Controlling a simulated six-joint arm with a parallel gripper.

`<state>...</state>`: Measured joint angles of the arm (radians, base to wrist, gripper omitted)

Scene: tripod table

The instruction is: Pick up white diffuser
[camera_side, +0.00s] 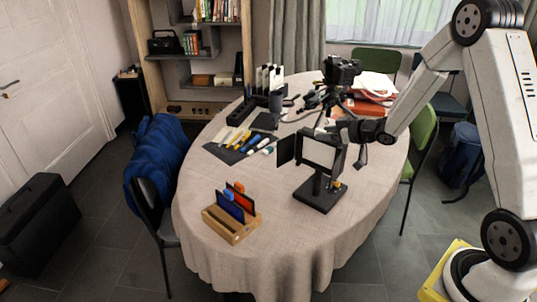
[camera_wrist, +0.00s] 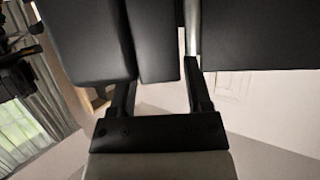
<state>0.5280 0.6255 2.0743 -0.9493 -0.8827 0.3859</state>
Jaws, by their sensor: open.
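A lamp (camera_side: 322,183) with black side flaps stands on a dark square base near the table's right side. A pale, white panel (camera_side: 318,153) fills its front and looks like the white diffuser. My gripper (camera_side: 345,127) is at the lamp's upper right, close behind its head. In the wrist view my gripper (camera_wrist: 161,78) has its two fingers apart, with dark panels (camera_wrist: 90,40) close in front of them. The white panel's face cannot be made out in that view, and I cannot tell whether the fingers touch anything.
A wooden rack (camera_side: 238,232) with blue and orange sheets stands at the table's front. A dark mat (camera_side: 228,153) with several pens or tools lies at the left. A camera on a tripod (camera_side: 341,72) stands behind the lamp. The tablecloth (camera_side: 285,225) is bare between rack and lamp.

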